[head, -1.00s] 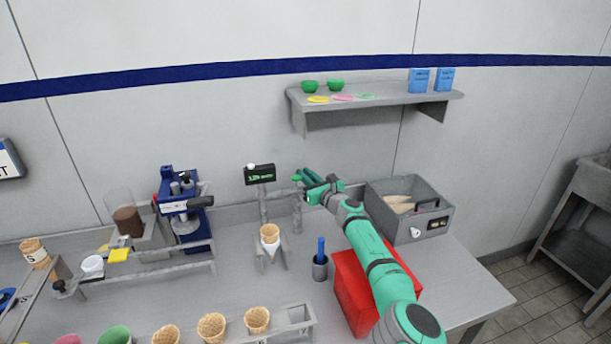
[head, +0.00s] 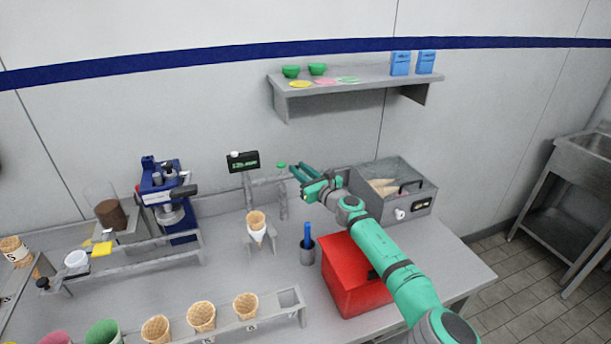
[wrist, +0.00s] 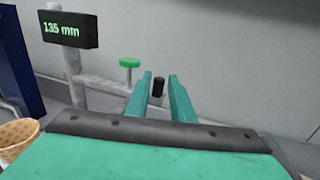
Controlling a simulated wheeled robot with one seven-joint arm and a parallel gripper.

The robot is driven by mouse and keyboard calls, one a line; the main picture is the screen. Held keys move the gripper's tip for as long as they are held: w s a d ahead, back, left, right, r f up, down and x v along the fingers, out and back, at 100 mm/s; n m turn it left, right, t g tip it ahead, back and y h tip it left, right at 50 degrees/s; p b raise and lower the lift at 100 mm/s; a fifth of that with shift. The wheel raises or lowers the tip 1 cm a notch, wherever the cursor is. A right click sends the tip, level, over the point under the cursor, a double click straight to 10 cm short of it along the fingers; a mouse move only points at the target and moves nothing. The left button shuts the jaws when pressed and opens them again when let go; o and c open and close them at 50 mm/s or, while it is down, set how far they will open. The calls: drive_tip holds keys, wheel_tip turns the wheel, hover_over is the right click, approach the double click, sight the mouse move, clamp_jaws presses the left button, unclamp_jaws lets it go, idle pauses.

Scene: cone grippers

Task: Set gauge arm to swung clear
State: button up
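The gauge has a black display (head: 242,161) on a grey post, reading "135 mm" in the wrist view (wrist: 68,29). A grey gauge arm (wrist: 104,86) runs from that post towards a second post with a green knob (head: 281,166). The knob also shows in the wrist view (wrist: 129,62), just left of my fingers. My gripper (head: 297,167) is open beside the knob, not around it. In the wrist view, a small black piece (wrist: 157,87) shows between the two fingers (wrist: 158,76); I cannot tell whether they touch it.
A waffle cone (head: 256,222) stands in a holder before the gauge. A cup with a blue tool (head: 307,250) and a red box (head: 352,275) stand below my arm. A grey bin (head: 393,188) stands right of my gripper. A shelf (head: 357,79) hangs above.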

drive_tip(key=shift+v, duration=1.85)
drive_tip(key=shift+w, duration=0.15)
